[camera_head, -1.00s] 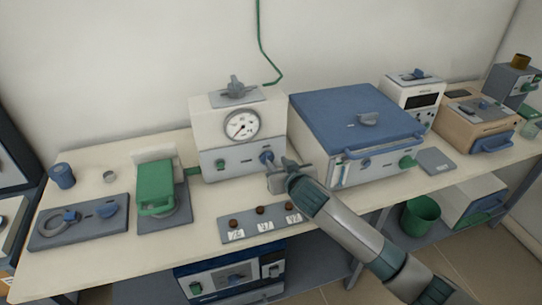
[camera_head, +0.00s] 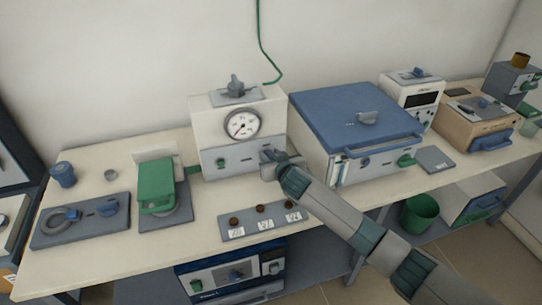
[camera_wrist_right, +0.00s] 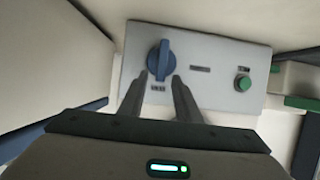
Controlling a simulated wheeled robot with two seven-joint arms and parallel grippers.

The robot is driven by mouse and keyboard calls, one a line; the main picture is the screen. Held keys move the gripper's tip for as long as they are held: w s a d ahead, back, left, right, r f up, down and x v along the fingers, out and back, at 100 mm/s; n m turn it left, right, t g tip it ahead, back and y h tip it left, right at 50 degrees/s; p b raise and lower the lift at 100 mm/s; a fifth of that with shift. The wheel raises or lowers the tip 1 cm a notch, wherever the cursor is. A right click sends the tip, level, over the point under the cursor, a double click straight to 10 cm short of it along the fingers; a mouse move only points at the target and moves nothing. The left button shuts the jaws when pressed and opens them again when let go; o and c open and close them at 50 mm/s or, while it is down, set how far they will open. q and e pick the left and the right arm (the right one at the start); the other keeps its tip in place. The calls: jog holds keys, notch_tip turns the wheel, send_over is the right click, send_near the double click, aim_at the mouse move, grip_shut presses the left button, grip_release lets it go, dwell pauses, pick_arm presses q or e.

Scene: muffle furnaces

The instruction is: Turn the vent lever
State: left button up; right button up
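A white and grey box with a round gauge (camera_head: 242,124) stands on the bench. A blue lever-like knob (camera_wrist_right: 161,60) sits on its grey front panel (camera_wrist_right: 205,65), with a small label too blurred to read beside it. Its ridge runs roughly up and down in the right wrist view. My right gripper (camera_wrist_right: 159,76) is open, its fingertips either side of the knob's lower part; I cannot tell whether they touch it. In the head view my right gripper (camera_head: 271,158) largely covers the knob. My left gripper is not in view.
A green button (camera_wrist_right: 243,84) is on the same panel. A grey lever (camera_head: 235,87) tops the gauge box. A blue-lidded furnace (camera_head: 355,118) stands close to the right. A grey strip with several dark knobs (camera_head: 265,221) lies in front.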

grip_shut()
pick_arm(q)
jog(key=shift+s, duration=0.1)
pick_arm(e)
jog(key=shift+s+a, duration=0.1)
jog(key=shift+a, duration=0.05)
jog(key=shift+s+a+f+n+t+h+b, duration=0.15)
jog(key=shift+a+n+t+h+b, duration=0.15)
jog(key=shift+n+h, duration=0.4)
jog(key=shift+s+a+f+n+t+h+b, duration=0.1)
jog(key=shift+a+n+t+h+b, duration=0.2)
jog(key=shift+n, duration=0.6)
jog(key=shift+s+a+f+n+t+h+b, duration=0.1)
jog(key=shift+a+f+n+t+h+b, duration=0.2)
jog(key=shift+n+h, duration=0.4)
grip_release()
jog(key=shift+r, duration=0.15)
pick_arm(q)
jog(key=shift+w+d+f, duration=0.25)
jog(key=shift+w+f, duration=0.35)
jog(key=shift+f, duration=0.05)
